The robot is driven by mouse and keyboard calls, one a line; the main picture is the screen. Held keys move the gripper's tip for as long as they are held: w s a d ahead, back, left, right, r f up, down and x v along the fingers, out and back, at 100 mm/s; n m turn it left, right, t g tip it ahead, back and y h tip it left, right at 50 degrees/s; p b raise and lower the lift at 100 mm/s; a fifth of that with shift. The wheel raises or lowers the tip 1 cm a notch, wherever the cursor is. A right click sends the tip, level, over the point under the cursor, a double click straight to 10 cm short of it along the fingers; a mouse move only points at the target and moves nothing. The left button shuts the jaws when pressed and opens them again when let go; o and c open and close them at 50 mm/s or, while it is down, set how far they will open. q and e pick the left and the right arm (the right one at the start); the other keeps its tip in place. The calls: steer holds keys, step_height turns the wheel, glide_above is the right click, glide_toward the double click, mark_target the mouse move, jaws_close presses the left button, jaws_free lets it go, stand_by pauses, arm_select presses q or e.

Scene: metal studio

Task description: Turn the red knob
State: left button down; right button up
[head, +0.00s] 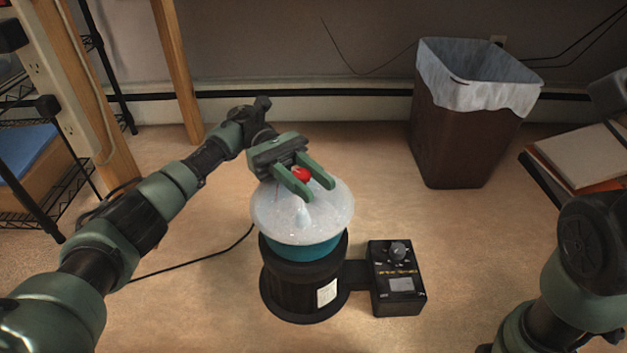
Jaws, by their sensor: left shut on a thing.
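The red knob (300,174) is a small round piece on top of a translucent, whitish domed lid (325,222). The lid sits on a teal and black cylindrical base (300,287) standing on the floor. My left gripper (308,190) reaches in from the upper left, above the lid. Its two green fingers are on either side of the red knob and shut on it. The fingers hide part of the knob's sides. My right arm (580,275) shows at the lower right, but its gripper is out of view.
A black control box (396,280) with a dial is joined to the base's right side. A lined brown bin (465,130) stands behind at right. A black cable (195,262) runs left along the floor. Wooden posts and a wire shelf (25,150) are at left. Books (580,158) are at far right.

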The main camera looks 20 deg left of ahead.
arm_select(q)
steer(key=shift+a+m+g+y, duration=0.1)
steer(key=shift+m+g+y, duration=0.2)
steer(key=shift+m+g, duration=0.1)
stand_by(0.3)
steer(key=c, duration=1)
jaws_free()
